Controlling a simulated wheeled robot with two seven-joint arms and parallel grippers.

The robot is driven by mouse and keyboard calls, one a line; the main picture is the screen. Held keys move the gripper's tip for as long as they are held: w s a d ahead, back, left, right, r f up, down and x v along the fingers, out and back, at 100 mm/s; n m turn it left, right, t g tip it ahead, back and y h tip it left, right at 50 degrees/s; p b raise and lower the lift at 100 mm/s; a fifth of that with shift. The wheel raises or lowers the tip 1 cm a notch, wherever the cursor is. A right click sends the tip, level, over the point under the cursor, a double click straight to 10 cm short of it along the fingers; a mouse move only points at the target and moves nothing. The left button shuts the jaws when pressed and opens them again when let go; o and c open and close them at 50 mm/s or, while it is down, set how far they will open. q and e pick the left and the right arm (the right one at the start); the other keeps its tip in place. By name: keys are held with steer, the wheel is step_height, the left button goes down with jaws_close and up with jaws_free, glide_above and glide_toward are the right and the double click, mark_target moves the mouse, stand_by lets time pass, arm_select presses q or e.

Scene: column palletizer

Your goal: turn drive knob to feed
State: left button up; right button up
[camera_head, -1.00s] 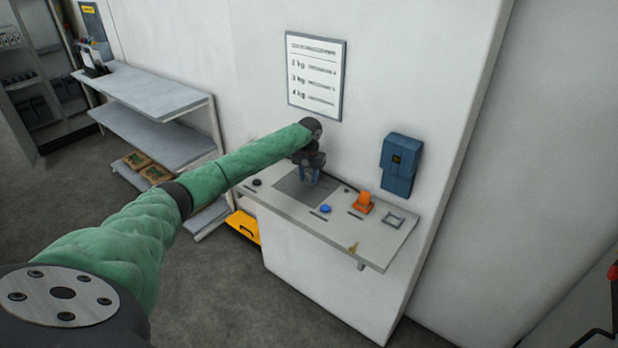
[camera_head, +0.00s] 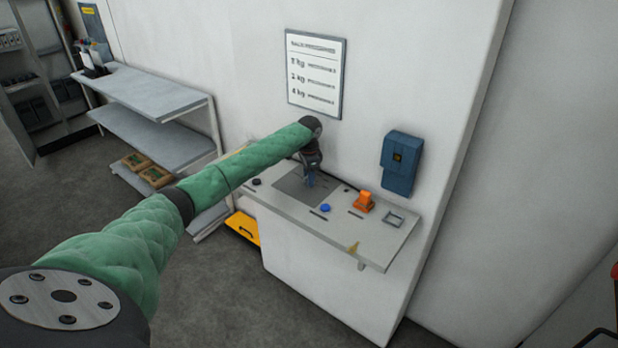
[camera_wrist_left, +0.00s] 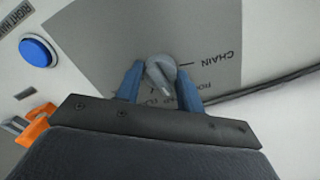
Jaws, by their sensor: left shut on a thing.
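The drive knob (camera_wrist_left: 160,74) is a small grey rotary knob on a grey panel plate (camera_wrist_left: 100,30), seen in the left wrist view. The word CHAIN is printed beside it, and other lettering is partly hidden by my gripper. My left gripper (camera_wrist_left: 160,84) has its blue fingers on either side of the knob and is shut on it. In the head view my left gripper (camera_head: 309,180) reaches down to the grey plate (camera_head: 296,190) on the console top; the knob is too small to make out there. My right gripper is not in view.
A blue button (camera_head: 325,207), an orange switch (camera_head: 363,202) and a square frame (camera_head: 394,219) sit right of the plate on the console (camera_head: 372,243). A blue box (camera_head: 401,164) and a sign (camera_head: 315,75) are on the wall. Shelves (camera_head: 150,98) stand left.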

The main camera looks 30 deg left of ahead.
arm_select(q)
steer(key=shift+r+m, duration=0.1)
steer(key=shift+m, duration=0.8)
steer(key=shift+a, duration=0.1)
steer(key=o, duration=1)
